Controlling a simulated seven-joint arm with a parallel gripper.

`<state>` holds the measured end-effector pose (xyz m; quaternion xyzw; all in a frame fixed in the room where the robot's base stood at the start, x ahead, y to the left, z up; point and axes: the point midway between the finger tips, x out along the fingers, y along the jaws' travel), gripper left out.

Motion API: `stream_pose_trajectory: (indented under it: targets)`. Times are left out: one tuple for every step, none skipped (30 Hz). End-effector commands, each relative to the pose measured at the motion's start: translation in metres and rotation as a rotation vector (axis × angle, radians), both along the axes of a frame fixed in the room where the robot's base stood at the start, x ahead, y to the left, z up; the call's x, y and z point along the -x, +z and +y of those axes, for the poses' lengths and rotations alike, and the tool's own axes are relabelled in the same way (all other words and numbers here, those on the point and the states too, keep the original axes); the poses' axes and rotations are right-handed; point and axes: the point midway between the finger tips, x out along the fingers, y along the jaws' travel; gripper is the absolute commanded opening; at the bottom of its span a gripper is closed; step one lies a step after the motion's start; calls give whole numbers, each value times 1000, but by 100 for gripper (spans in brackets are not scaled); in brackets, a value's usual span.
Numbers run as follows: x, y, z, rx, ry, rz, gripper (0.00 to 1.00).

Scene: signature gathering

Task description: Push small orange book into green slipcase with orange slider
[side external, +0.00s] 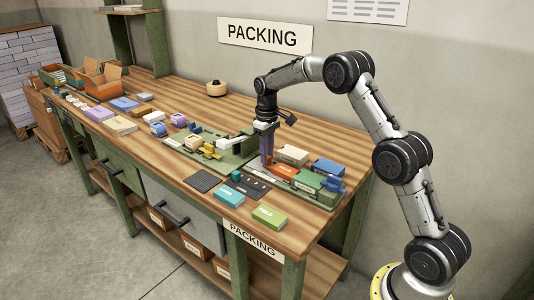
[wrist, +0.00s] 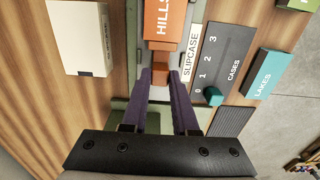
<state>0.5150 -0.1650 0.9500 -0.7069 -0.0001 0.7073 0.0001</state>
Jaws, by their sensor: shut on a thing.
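The small orange book (side external: 286,171) lies on the grey-green fixture in the side view; in the wrist view the book (wrist: 166,20) reads HILLS. The green slipcase (side external: 307,181) stands at its far end, to the right in the side view, and is out of the wrist view. My gripper (side external: 267,161) has purple fingers pointing down at the book's near end. In the wrist view the gripper (wrist: 160,78) is shut on the orange slider (wrist: 160,58), just behind the book. The slider's contact with the book is hard to tell.
A cream box (wrist: 80,38) lies left of the fixture in the wrist view. A green book (side external: 269,217) sits near the table's front edge. A blue block (side external: 332,183) stands beyond the slipcase.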

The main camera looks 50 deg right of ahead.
Motion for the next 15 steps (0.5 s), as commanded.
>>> stream_pose_trajectory:
  targets:
    - [0,1,0,0,0,-2,0]
    - [0,1,0,0,0,-2,0]
    - [0,1,0,0,0,-2,0]
    - [0,1,0,0,0,-2,0]
    - [0,1,0,0,0,-2,0]
    - [0,1,0,0,0,-2,0]
    - [0,1,0,0,0,-2,0]
    - [0,1,0,0,0,-2,0]
    - [0,1,0,1,0,-2,0]
    - [0,1,0,0,0,-2,0]
    - [0,1,0,0,0,-2,0]
    - [0,1,0,1,0,-2,0]
    - [0,1,0,1,0,-2,0]
    - [1,2,0,0,0,-2,0]
    - [4,2,0,1,0,-2,0]
